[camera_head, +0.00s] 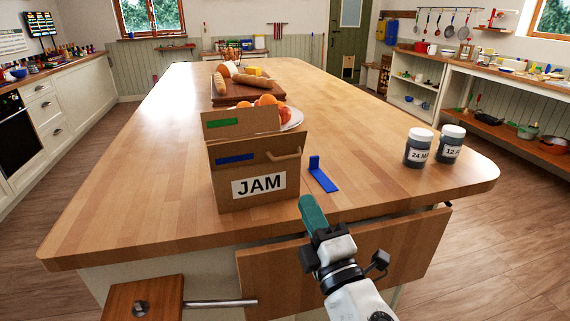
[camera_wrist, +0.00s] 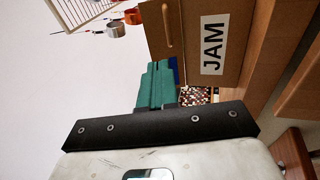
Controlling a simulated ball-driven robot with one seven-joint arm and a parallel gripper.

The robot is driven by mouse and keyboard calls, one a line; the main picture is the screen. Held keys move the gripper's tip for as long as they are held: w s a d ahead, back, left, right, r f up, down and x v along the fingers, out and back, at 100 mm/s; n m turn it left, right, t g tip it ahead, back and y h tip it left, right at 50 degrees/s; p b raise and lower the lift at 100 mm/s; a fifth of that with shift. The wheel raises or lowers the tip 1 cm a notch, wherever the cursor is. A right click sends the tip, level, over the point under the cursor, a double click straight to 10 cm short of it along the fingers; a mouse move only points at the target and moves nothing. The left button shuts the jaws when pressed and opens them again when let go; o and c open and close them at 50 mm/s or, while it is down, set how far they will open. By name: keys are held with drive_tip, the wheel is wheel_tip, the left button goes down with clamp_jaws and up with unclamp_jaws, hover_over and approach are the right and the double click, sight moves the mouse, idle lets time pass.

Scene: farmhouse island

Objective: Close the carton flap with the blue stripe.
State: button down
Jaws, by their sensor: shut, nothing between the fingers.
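The cardboard carton (camera_head: 212,190) with a JAM label (camera_head: 259,185) stands near the island's front edge. Its blue-striped flap (camera_head: 262,146) stands up at the near side, with a tan handle (camera_head: 285,156) at its right. Behind it, the green-striped flap (camera_head: 250,119) also stands up. My gripper (camera_head: 308,203) is shut and empty, with teal fingers, right of the carton and apart from it at the counter's front edge. In the wrist view the fingers (camera_wrist: 156,84) are together, with the carton (camera_wrist: 246,30) beyond them to the right. The carton's inside is hidden.
A blue L-shaped piece (camera_head: 322,178) lies right of the carton. Two labelled jars (camera_head: 419,148) (camera_head: 450,143) stand farther right. A plate of fruit (camera_head: 292,119) is behind the carton, and a board with bread (camera_head: 225,97) is farther back. The counter's middle right is clear.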

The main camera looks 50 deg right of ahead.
sight(280, 144)
drive_tip(key=p+x, duration=0.2)
drive_tip(key=x, duration=0.4)
drive_tip(key=p+x, duration=0.3)
drive_tip(key=x, duration=0.3)
drive_tip(key=shift+w+d+r, duration=0.1)
drive_tip(key=shift+w+r, duration=0.1)
drive_tip(key=shift+r, duration=0.1)
drive_tip(key=shift+w+d+r+p, duration=0.1)
drive_tip(key=shift+w+d+p, duration=0.2)
drive_tip(key=shift+w, duration=0.25)
drive_tip(key=shift+r+p, duration=0.25)
drive_tip(key=shift+p, duration=0.45)
